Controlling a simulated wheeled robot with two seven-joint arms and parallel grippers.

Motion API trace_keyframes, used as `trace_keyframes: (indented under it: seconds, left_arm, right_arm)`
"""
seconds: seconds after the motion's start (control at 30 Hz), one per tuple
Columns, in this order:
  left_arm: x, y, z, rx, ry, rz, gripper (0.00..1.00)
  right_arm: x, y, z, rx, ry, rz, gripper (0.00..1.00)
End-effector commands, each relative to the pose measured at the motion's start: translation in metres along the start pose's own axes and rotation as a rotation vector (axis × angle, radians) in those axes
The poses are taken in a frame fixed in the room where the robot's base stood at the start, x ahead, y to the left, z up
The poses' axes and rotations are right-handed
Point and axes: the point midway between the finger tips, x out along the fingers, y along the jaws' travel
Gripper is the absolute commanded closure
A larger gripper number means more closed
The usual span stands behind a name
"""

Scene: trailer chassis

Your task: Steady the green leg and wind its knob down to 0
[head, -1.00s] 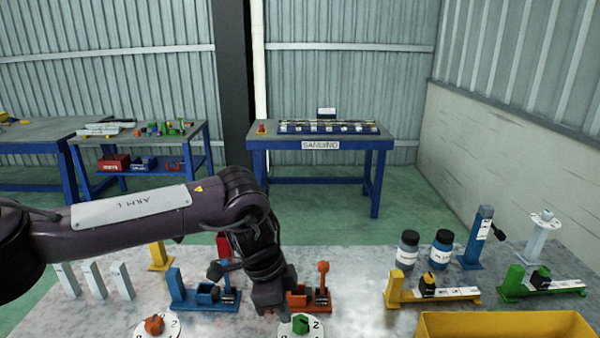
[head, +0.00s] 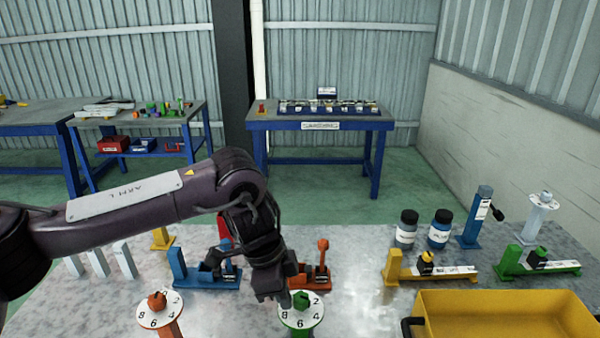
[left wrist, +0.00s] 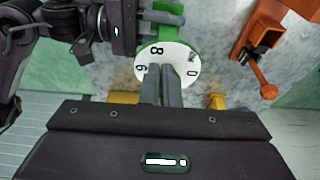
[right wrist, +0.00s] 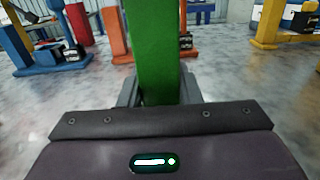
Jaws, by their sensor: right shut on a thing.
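The green leg's white dial (head: 315,315) shows 8, 6, 4 and 2 in the head view, with the green knob (head: 301,299) on top. My left gripper (head: 270,291) is close to the left of the knob. In the left wrist view its fingers (left wrist: 160,75) are together over the dial (left wrist: 178,58), where 8, 6 and 0 show; the knob is hidden there. My right gripper (right wrist: 160,95) is shut on the upright green leg (right wrist: 154,50). It shows beside the leg in the left wrist view (left wrist: 135,25). The knob's pointing direction cannot be read.
An orange leg with a dial (head: 157,302) stands to the left. An orange fixture (head: 318,270) and a blue fixture (head: 205,275) stand behind the dials. A yellow bin (head: 505,297) is at the front right. The metal tabletop right of the green dial is clear.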

Motion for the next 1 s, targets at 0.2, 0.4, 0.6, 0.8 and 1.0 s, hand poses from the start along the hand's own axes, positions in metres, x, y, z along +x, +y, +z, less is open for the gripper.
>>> trace_keyframes:
  seconds: [0.2, 0.4, 0.6, 0.8, 1.0]
  left_arm:
    - [0.000, 0.001, -0.003, 0.007, 0.007, 0.003, 1.00]
    - [-0.001, 0.003, 0.001, 0.007, 0.007, 0.003, 1.00]
    - [-0.006, 0.004, 0.004, 0.006, 0.005, 0.000, 1.00]
    - [-0.029, 0.003, -0.001, 0.004, 0.003, -0.001, 1.00]
    - [-0.051, 0.003, -0.006, 0.003, 0.002, -0.002, 1.00]
  right_arm:
    - [-0.001, 0.003, -0.002, -0.004, 0.005, 0.008, 1.00]
    - [-0.001, 0.003, -0.002, -0.003, 0.005, 0.009, 1.00]
    - [-0.001, 0.003, -0.002, -0.002, 0.005, 0.007, 1.00]
    - [-0.001, 0.002, -0.002, -0.001, 0.004, 0.005, 1.00]
    - [-0.001, 0.001, -0.002, 0.000, 0.004, 0.004, 1.00]
